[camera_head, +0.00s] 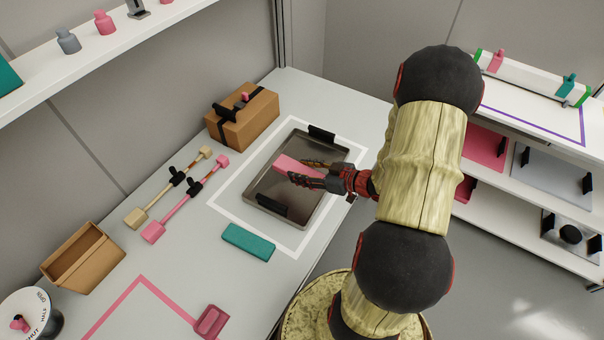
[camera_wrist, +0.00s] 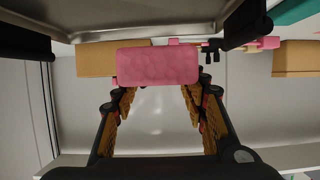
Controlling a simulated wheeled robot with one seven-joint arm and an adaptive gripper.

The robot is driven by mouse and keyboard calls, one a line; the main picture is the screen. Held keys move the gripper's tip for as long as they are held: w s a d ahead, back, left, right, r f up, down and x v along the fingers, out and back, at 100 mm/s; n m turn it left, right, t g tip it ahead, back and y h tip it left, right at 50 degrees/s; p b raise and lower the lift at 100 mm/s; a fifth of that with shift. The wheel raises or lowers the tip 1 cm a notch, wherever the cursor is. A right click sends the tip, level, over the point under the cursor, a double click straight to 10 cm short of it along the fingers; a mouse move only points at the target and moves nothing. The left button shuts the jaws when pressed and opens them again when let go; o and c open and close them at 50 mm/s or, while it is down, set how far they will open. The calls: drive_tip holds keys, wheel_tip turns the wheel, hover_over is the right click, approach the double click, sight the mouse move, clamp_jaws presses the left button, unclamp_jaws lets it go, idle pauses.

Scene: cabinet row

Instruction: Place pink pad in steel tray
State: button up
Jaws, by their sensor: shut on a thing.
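The pink pad (camera_head: 287,164) is a flat slab over the middle of the steel tray (camera_head: 268,184), which lies on the counter inside a white outline. My gripper (camera_head: 299,170) reaches over the tray from the right, its fingers shut on the pad. In the wrist view the pad (camera_wrist: 157,66) sits across the fingertips (camera_wrist: 157,88), with the tray (camera_wrist: 150,16) along the top edge of the picture. I cannot tell whether the pad touches the tray floor. The fingers hide part of the pad.
The tray has black handles (camera_head: 321,133) at two ends. A teal pad (camera_head: 248,241) lies in front of it, and a brown box (camera_head: 243,117) stands behind. Two mallet-like tools (camera_head: 180,185) and an open brown box (camera_head: 83,258) are to the left. A shelf (camera_head: 120,38) overhangs the counter.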

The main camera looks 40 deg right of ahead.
sight(302, 167)
drive_tip(key=w+d+f+b, duration=0.1)
drive_tip(key=f, duration=0.1)
drive_tip(key=w+d+f+b, duration=0.1)
drive_tip(key=w+f, duration=0.1)
drive_tip(key=w+d+f+b, duration=0.1)
drive_tip(key=w+d+f, duration=0.1)
drive_tip(key=shift+f, duration=0.2)
drive_tip(key=shift+w+d+f+b, duration=0.15)
drive_tip(key=shift+f+b, duration=0.35)
drive_tip(key=shift+f, duration=0.35)
drive_tip(key=shift+w+f+b, duration=0.1)
drive_tip(key=shift+f+b, duration=0.4)
drive_tip(key=shift+f, duration=0.35)
drive_tip(key=shift+f, duration=0.15)
drive_tip(key=o, duration=0.9)
drive_tip(key=shift+o, duration=0.2)
